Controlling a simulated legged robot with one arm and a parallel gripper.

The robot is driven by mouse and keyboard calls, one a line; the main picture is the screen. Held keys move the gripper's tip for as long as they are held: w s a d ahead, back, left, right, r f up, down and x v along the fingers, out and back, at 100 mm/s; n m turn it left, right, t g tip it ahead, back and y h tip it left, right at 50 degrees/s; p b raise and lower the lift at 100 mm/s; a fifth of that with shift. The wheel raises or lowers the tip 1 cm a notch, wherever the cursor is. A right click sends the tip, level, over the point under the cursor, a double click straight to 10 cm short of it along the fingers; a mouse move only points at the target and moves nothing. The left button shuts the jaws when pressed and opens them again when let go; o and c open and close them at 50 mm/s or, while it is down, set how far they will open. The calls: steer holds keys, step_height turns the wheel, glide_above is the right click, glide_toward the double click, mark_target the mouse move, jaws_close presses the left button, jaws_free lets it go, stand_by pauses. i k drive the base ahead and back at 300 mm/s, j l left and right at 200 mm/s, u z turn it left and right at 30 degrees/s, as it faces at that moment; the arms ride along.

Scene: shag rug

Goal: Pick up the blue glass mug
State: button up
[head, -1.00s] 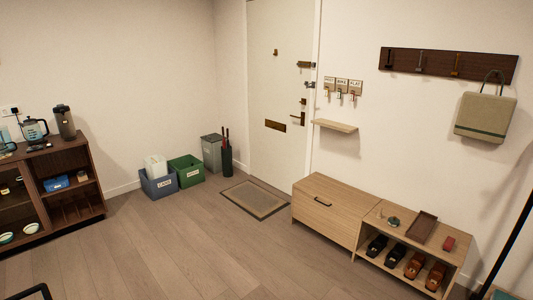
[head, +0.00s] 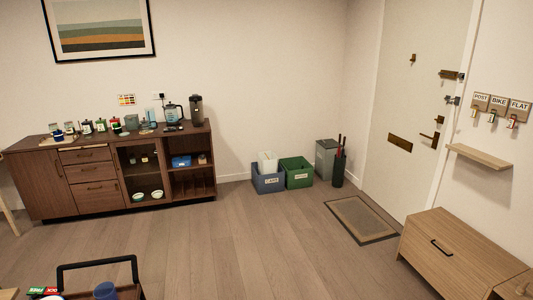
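A blue, cup-like object (head: 105,291) shows at the bottom left edge of the head view, cut off by the frame. It stands by a dark carrier or cart with a black handle (head: 97,263). Whether it is glass or a mug cannot be told. Another small dark blue item (head: 58,135) sits at the left of the sideboard top, too small to identify. My gripper is not in view.
A dark wood sideboard (head: 88,192) with jars and a kettle (head: 173,111) stands along the back wall. Blue (head: 268,183) and green (head: 297,177) bins, a doormat (head: 360,219) and a wooden shoe bench (head: 455,253) are to the right. The middle floor is clear.

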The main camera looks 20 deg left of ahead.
mark_target(58, 135)
steer(key=i+j+u, duration=0.2)
steer(key=i+u, duration=0.15)
steer(key=i, duration=0.2)
steer(key=i+j+u, duration=0.1)
steer(key=i+u, duration=0.25)
steer(key=i, duration=0.15)
steer(key=i+l+u, duration=0.1)
steer(key=i+u, duration=0.2)
steer(key=i, duration=0.25)
steer(key=i+u, duration=0.2)
steer(key=i, duration=0.4)
steer(key=i+u, duration=0.15)
steer(key=i, duration=0.5)
steer(key=i+l+u, duration=0.2)
steer(key=i, duration=0.4)
steer(key=i+j+u, duration=0.2)
steer(key=i+u, duration=0.3)
steer(key=i, duration=0.6)
steer(key=i+l+u, duration=0.2)
steer(key=i+u, duration=0.25)
steer(key=i, duration=0.6)
steer(key=i+j+z, duration=0.45)
steer(key=i, duration=0.4)
steer(key=i+j+z, duration=0.45)
steer(key=i+j, duration=0.3)
steer(key=i+j+z, duration=0.45)
steer(key=i+j, duration=0.15)
steer(key=j, duration=0.4)
